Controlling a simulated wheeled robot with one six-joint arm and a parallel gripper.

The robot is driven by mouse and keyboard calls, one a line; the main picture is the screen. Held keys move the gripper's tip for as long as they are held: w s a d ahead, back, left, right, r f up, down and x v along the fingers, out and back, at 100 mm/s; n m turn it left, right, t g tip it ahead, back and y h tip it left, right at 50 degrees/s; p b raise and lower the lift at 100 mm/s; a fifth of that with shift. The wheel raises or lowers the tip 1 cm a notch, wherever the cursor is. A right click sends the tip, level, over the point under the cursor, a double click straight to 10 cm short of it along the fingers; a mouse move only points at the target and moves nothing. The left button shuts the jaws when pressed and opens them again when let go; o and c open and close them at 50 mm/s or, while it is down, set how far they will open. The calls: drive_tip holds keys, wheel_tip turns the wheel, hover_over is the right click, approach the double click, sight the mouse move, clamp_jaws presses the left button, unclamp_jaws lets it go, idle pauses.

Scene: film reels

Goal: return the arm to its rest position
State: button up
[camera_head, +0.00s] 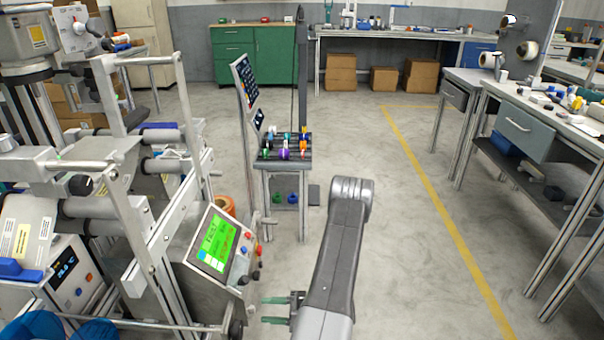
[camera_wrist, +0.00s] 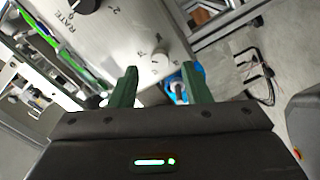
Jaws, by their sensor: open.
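My arm (camera_head: 340,240) reaches up from the bottom middle of the head view and bends back down. My gripper (camera_head: 276,310) shows low and to the left of the arm, with its green fingers pointing left toward the machine. In the wrist view my gripper (camera_wrist: 158,88) has its two green fingers apart, with nothing held between them. A grey panel (camera_wrist: 125,35) with the word RATE and dark and pale knobs lies beyond the fingertips. I cannot tell whether a fingertip touches the panel.
A machine with a green-lit screen (camera_head: 215,243) fills the left side, close to my gripper. A small stand (camera_head: 284,165) with coloured items is ahead. A workbench (camera_head: 525,125) runs along the right. The floor (camera_head: 410,230) between is clear, with a yellow line.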

drive_tip(key=a+n+b, duration=0.1)
drive_tip(key=n, duration=0.5)
drive_tip(key=a+n+b, duration=0.1)
drive_tip(key=n, duration=0.6)
drive_tip(key=a+n+b, duration=0.1)
drive_tip(key=n, duration=0.5)
drive_tip(key=shift+n+b, duration=0.3)
idle(0.4)
